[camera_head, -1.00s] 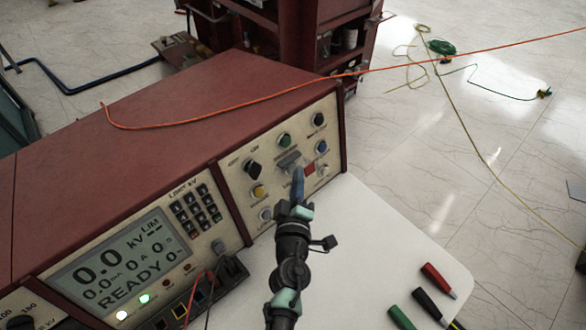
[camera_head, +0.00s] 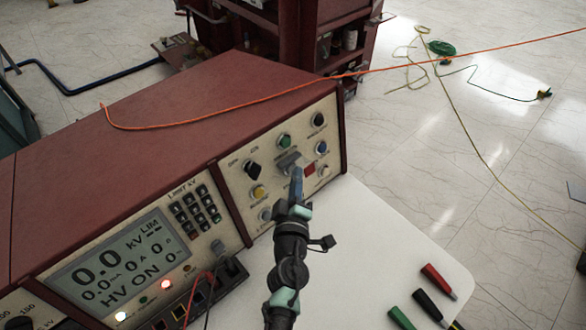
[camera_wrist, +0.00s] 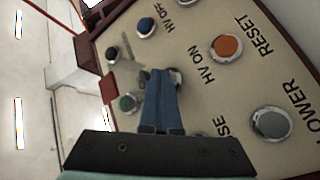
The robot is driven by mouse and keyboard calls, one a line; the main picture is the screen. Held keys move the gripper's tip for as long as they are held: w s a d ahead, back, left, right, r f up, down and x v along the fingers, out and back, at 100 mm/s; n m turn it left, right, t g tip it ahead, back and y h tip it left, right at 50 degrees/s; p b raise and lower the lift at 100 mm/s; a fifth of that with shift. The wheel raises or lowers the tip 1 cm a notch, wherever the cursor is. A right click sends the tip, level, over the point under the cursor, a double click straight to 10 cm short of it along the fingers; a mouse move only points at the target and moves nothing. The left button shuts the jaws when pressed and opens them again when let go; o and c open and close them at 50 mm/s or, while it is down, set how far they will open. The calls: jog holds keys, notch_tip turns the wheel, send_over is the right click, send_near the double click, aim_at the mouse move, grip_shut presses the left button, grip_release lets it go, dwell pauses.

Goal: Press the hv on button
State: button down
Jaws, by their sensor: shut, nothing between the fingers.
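The HV ON button (camera_wrist: 176,78) shows partly in the wrist view, beside its "HV ON" label. My gripper's blue fingers (camera_wrist: 162,75) cover most of it. My gripper (camera_head: 297,170) is shut and empty, with its tips at the control panel (camera_head: 240,168). I cannot tell whether the tips touch the button. In the head view the button is hidden behind the fingers. The display (camera_head: 125,262) reads "0.0 kV" and "HV ON". A red light (camera_head: 166,284) is lit below it.
A blue button (camera_wrist: 146,27) is beside "HV OFF", an orange button (camera_wrist: 226,46) beside "RESET" and a grey one (camera_wrist: 271,123) beside "LOWER". Red, black and green plugs (camera_head: 440,280) lie on the white table (camera_head: 350,240). An orange cable (camera_head: 240,101) crosses the red cabinet top.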

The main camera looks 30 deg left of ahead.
jog(key=shift+s+d+r+p, duration=0.2)
jog(key=shift+s+d+p, duration=0.1)
jog(key=shift+d+p, duration=0.25)
jog(key=shift+d, duration=0.1)
jog(key=shift+s+d+r+p, duration=0.25)
jog(key=shift+d+p, duration=0.3)
jog(key=shift+d, duration=0.2)
jog(key=shift+s+d+r+p, duration=0.15)
jog(key=shift+s+d+p, duration=0.15)
jog(key=shift+d+p, duration=0.35)
jog(key=shift+s+d+r+p, duration=0.25)
jog(key=shift+d+p, duration=0.15)
jog(key=shift+d, duration=0.5)
